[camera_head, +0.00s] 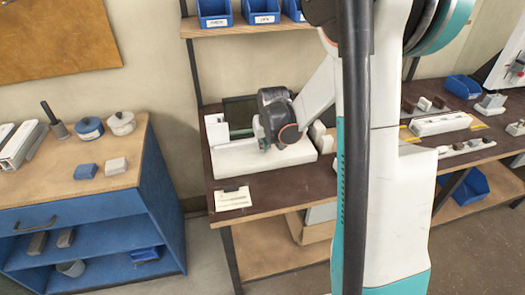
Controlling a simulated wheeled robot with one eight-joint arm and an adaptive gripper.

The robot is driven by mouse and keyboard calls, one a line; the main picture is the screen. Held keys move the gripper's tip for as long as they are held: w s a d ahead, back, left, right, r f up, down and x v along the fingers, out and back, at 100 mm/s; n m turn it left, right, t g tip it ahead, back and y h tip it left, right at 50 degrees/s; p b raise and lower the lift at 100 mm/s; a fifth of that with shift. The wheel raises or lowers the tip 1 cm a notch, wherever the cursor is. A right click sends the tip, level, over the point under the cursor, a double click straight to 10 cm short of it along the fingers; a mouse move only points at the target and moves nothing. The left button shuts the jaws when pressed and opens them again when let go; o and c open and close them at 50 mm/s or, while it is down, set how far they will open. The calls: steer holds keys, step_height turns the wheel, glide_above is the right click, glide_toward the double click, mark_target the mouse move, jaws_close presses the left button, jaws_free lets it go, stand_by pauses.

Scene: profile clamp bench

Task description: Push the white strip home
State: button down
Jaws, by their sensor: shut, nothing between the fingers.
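A white fixture (235,159) lies on the dark brown bench, with a raised white block (216,131) at its left end. My gripper (264,143) is shut and empty, low over the middle of this fixture. My dark wrist hides part of the fixture, and I cannot tell whether the fingers touch it. I cannot pick out the white strip for certain there. A long white profile piece (440,124) lies on the right part of the bench, beyond my arm.
A white card (233,199) lies at the bench's front left. A blue cabinet (120,215) with a wooden top stands at the left, across a gap. Blue bins (214,14) sit on the shelf above. Small parts (480,143) lie at the right.

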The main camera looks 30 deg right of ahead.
step_height(320, 180, up, 8)
steer(key=p, duration=0.4)
steer(key=shift+f+p, duration=0.25)
steer(key=shift+p, duration=0.15)
stand_by(0.3)
